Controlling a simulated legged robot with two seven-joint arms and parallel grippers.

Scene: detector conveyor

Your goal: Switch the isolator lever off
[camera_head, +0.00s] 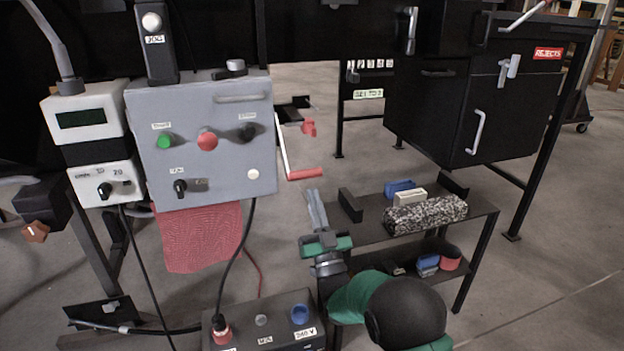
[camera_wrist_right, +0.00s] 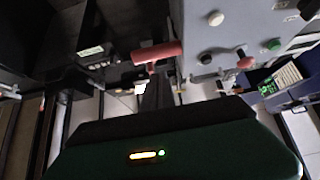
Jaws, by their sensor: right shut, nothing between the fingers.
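A lever with a red grip (camera_head: 305,173) sticks out from the right side of the grey control box (camera_head: 215,190). Its thin metal bar slopes down to the grip, which lies roughly level. In the wrist view the red grip (camera_wrist_right: 157,52) shows just beyond my fingers, with the box (camera_wrist_right: 225,35) to its right. My right gripper (camera_head: 313,194) is shut and empty, pointing up just below the grip; contact cannot be told. No label marks this lever as the isolator. My left gripper is not in view.
A small red handle (camera_head: 309,127) shows behind the lever. A dark shelf (camera_head: 375,228) holding a speckled roll (camera_head: 425,214) stands right of my gripper. A black cabinet (camera_head: 450,125) hangs behind it. A 240 V box (camera_head: 280,325) with a cable stands low in front.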

